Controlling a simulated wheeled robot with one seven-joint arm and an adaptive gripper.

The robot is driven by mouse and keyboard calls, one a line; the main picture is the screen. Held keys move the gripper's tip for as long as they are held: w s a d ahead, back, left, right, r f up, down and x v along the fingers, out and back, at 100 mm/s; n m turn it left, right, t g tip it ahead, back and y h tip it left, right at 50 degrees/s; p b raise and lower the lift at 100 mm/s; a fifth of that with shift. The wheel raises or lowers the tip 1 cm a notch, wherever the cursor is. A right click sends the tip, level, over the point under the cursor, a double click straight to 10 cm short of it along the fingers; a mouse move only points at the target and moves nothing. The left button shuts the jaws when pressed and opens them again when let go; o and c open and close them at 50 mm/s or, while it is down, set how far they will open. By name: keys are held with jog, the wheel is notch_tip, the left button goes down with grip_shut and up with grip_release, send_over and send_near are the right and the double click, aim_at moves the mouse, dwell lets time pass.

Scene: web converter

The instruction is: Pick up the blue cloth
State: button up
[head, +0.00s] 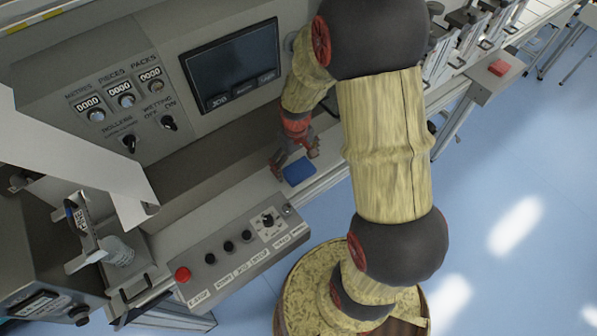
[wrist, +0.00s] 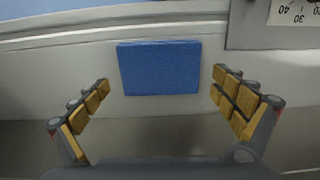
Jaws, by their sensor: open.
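The blue cloth (head: 298,171) is a small flat square. In the wrist view the blue cloth (wrist: 159,67) is near the top middle, just beyond the fingertips. My gripper (head: 295,157) is close to the cloth in the head view. In the wrist view my gripper (wrist: 160,88) is open and empty, with one finger on each side and the cloth ahead between them. Whether the fingertips touch the ledge I cannot tell.
A control box (head: 233,252) with a red button and black knobs stands left of the cloth; its corner shows at the wrist view's upper right. A panel with a dark screen (head: 232,66) rises behind. The ledge (head: 325,178) is narrow, with blue floor (head: 500,180) beyond.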

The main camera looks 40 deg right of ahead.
jog(key=c, duration=0.3)
jog(key=c, duration=0.8)
